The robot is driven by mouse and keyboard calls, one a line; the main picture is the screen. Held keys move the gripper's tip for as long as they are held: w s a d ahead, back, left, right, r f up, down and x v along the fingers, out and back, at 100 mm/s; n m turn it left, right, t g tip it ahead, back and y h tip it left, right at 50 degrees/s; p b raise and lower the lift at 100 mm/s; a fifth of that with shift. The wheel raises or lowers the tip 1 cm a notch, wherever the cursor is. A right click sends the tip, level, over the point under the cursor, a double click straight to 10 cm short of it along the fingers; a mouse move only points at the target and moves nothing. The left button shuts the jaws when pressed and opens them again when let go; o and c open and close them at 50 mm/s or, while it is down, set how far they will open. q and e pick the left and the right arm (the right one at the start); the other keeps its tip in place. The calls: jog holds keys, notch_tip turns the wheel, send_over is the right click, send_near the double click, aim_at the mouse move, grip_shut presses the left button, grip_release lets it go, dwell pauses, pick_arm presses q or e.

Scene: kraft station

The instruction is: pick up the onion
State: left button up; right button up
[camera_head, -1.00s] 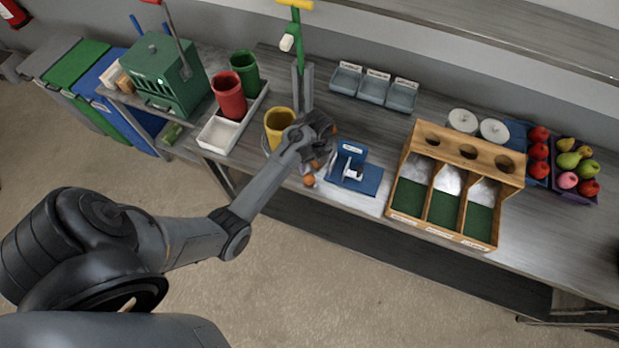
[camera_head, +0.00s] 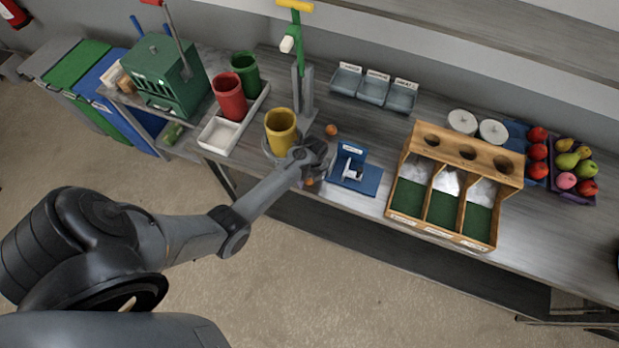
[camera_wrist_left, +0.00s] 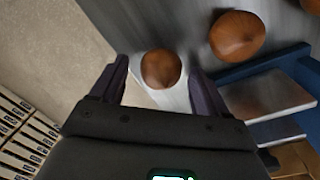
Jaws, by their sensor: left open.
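A brown onion (camera_wrist_left: 161,68) lies between the fingertips of my left gripper (camera_wrist_left: 159,70) in the left wrist view, with gaps visible on both sides. In the head view an onion (camera_head: 309,181) shows beside my left gripper (camera_head: 316,170), near the table's front edge. My left gripper is open, and its fingers are partly hidden in the head view. Another onion (camera_head: 331,129) lies farther back on the table. In the left wrist view a second onion (camera_wrist_left: 237,36) lies to the right, and part of another round brown one (camera_wrist_left: 311,5) is cut off at the top right.
A blue stand (camera_head: 358,181) is just right of the gripper. A yellow cup (camera_head: 281,138) stands close on its left, beside a green-and-grey post (camera_head: 299,62). A wooden divided box (camera_head: 404,222) is farther right. The tabletop behind the blue stand is mostly clear.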

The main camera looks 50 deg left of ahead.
aim_at(311, 180)
pick_arm(q)
jog(key=shift+f, duration=0.1)
jog(key=c, duration=1.1)
jog(key=shift+r, duration=0.65)
jog(key=r, duration=0.3)
jog(key=shift+d+r, duration=0.1)
jog(key=shift+d, duration=0.3)
jog(key=d+r, duration=0.2)
jog(key=d, duration=0.1)
jog(key=w+d+r+b, duration=0.1)
jog(key=d+r, duration=0.1)
jog(key=d, duration=0.2)
jog(key=d+r, duration=0.2)
jog(key=d, duration=0.1)
jog(key=shift+w+d+r+b, duration=0.25)
jog(key=shift+d+b, duration=0.15)
jog(key=shift+a+r, duration=0.1)
